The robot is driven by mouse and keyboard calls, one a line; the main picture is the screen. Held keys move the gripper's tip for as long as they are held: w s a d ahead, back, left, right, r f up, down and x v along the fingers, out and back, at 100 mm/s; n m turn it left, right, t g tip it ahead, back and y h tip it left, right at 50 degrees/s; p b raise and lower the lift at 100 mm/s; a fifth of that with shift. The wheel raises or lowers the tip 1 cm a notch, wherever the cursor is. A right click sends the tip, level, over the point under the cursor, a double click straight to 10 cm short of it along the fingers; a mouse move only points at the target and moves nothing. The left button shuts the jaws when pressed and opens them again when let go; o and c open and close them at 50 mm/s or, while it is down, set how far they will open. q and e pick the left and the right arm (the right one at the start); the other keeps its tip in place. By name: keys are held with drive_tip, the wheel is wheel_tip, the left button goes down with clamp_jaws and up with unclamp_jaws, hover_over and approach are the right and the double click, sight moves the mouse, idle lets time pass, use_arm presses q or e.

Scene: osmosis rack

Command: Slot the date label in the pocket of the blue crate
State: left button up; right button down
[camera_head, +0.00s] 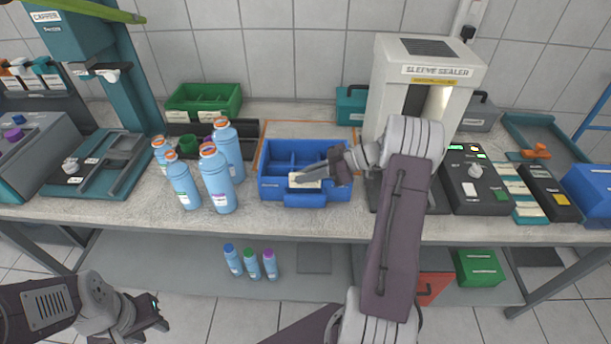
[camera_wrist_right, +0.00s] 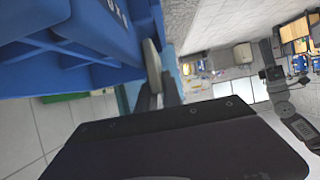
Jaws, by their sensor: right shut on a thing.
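The blue crate (camera_head: 270,190) stands on the bench in the middle of the head view, with dividers inside and a pocket (camera_head: 305,199) low on its front. My right gripper (camera_head: 325,174) reaches in from the right and is shut on the pale date label (camera_head: 306,181), at the front of the crate above the pocket. In the right wrist view the label (camera_wrist_right: 152,62) shows edge-on beside the blue crate (camera_wrist_right: 60,65). I cannot tell whether it touches the pocket. My left gripper (camera_head: 150,318) is low at the left, away from the bench top; its fingers are unclear.
Several blue bottles (camera_head: 218,182) stand just left of the crate. A green crate (camera_head: 204,102) is behind them. The sleeve sealer (camera_head: 400,85) and a control box (camera_head: 474,185) stand to the right. A lower shelf (camera_head: 190,275) holds small bottles.

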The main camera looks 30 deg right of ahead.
drive_tip(key=shift+r, duration=0.15)
idle(0.4)
drive_tip(key=c, duration=1.4)
unclamp_jaws()
drive_tip(key=shift+c, duration=0.2)
drive_tip(key=b+v, duration=0.1)
drive_tip(key=v, duration=0.8)
